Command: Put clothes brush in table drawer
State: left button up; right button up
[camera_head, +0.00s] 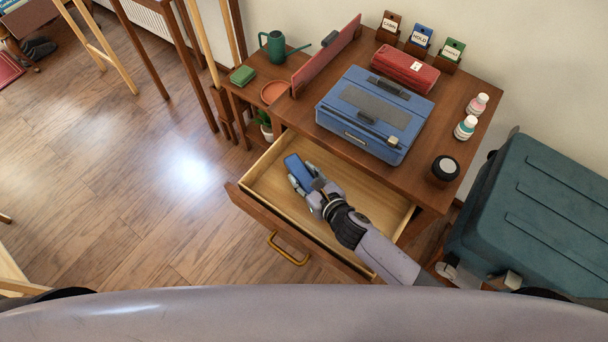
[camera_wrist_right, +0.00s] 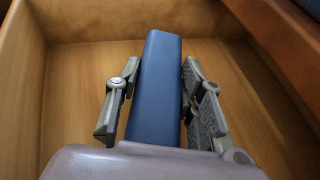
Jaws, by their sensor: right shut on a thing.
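The clothes brush appears as a blue oblong block (camera_head: 298,169) in the head view, and it also fills the middle of the right wrist view (camera_wrist_right: 160,85). My right gripper (camera_head: 303,181) is shut on it, with one finger on each side of the block. The gripper and brush are inside or just over the open table drawer (camera_head: 368,196), towards its left end. The drawer is pulled out from under the table and its bare wooden floor shows around the brush. I cannot tell whether the brush touches the drawer floor. My left gripper is not in view.
The wooden table (camera_head: 463,103) holds a blue case (camera_head: 350,121), a red case (camera_head: 405,68), two bottles and a dark jar (camera_head: 445,168). A teal trunk (camera_head: 545,215) stands at the right. The drawer's front panel (camera_head: 255,208) faces open floor at the left.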

jog(key=shift+f+b, duration=0.5)
jog(key=shift+f, duration=0.05)
jog(key=o, duration=1.4)
jog(key=v, duration=1.2)
jog(key=shift+r, duration=0.1)
